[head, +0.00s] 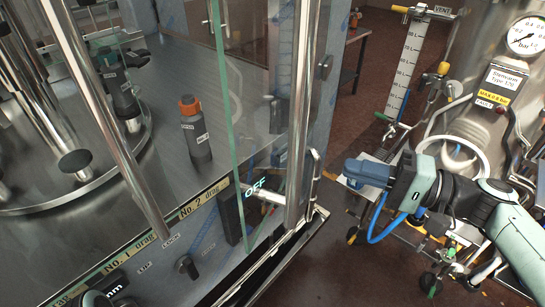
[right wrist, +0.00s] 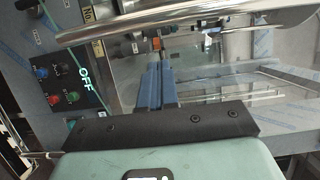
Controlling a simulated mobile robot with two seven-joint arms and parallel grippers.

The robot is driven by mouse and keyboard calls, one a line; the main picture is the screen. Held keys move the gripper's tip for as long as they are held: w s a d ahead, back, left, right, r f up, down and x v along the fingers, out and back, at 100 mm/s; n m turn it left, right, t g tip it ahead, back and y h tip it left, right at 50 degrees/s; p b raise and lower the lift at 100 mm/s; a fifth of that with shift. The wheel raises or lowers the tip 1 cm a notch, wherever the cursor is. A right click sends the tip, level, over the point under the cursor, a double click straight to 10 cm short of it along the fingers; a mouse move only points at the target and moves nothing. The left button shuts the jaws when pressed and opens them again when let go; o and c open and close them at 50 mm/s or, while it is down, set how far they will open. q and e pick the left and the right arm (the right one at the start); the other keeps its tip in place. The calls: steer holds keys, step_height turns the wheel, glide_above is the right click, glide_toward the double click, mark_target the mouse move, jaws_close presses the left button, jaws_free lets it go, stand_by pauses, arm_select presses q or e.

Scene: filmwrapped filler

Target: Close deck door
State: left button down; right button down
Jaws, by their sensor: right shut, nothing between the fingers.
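A clear glass door panel (head: 262,70) with a green edge stands upright at the machine's deck, beside a vertical steel post. How far it stands open I cannot tell. A metal bar handle (head: 313,178) sits low near the right corner. My right gripper (head: 350,172) is to the right of the handle, apart from it, its blue fingers shut and empty and pointing left toward the machine. In the right wrist view the blue fingers (right wrist: 161,82) are together in front of the glass and a steel bar (right wrist: 185,20). My left gripper is not in view.
An orange-capped bottle (head: 195,128) stands on the steel deck (head: 165,90). A steel tank (head: 490,110) with a gauge and hoses stands at right. Brown floor shows between machine and tank.

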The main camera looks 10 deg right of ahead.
mark_target(269, 145)
steer(key=x, duration=0.4)
steer(key=p+x, duration=0.1)
steer(key=x, duration=0.8)
steer(key=shift+w+r+p, duration=0.15)
steer(key=shift+r+p, duration=0.1)
steer(key=shift+p, duration=0.15)
steer(key=shift+w+a, duration=0.15)
steer(key=shift+a, duration=0.1)
steer(key=shift+a, duration=0.1)
steer(key=shift+w+a, duration=0.25)
steer(key=shift+a, duration=0.05)
steer(key=w+d+p+x, duration=0.1)
steer(key=x, duration=1.4)
steer(key=shift+w+r+p, duration=0.35)
steer(key=shift+w+r, duration=0.1)
steer(key=shift+r, duration=0.1)
